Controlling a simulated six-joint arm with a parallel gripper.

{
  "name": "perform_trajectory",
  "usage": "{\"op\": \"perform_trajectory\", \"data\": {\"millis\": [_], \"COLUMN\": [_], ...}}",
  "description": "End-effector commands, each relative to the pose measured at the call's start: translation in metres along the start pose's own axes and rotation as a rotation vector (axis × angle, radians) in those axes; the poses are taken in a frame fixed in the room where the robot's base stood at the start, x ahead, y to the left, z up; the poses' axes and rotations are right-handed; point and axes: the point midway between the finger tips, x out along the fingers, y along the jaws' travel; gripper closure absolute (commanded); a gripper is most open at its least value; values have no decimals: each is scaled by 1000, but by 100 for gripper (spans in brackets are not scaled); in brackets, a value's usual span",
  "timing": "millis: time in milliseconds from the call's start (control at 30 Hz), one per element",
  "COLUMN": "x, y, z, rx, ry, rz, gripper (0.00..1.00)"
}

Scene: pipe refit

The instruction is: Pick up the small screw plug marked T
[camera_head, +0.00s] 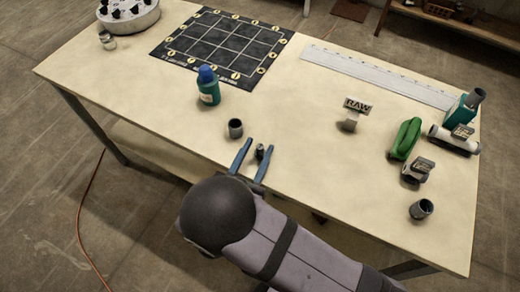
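A small dark grey plug (260,152) sits near the front edge of the table, between the two blue fingers of my gripper (259,145). The fingers are spread apart, with a visible gap on the left side of the plug. The plug looks closer to the right finger; I cannot tell whether it touches it. No T mark can be read on it at this size. My arm comes in from the bottom and hides the table's edge behind the gripper.
A dark grey pipe socket (235,128) and a blue-capped teal bottle (208,86) stand left of the gripper. A black grid mat (222,47) lies behind. A RAW sign (357,106), green clamp (405,139) and grey cup (421,209) stand right. The table (310,165) is clear just right of the gripper.

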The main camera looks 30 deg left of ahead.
Motion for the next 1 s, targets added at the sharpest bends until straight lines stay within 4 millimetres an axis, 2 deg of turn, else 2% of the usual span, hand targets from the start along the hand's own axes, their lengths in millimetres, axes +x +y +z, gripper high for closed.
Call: {"op": "perform_trajectory", "data": {"millis": [233, 600, 900, 967, 1000], "x": [9, 50, 53, 53, 53], "y": [1, 4, 3, 3, 3], "z": [-2, -6, -4, -4, -4], "rx": [0, 0, 0, 0, 0], "ry": [0, 0, 0, 0, 0], "rz": [2, 1, -1, -1, -1], "gripper": [62, 62, 62, 74, 83]}}
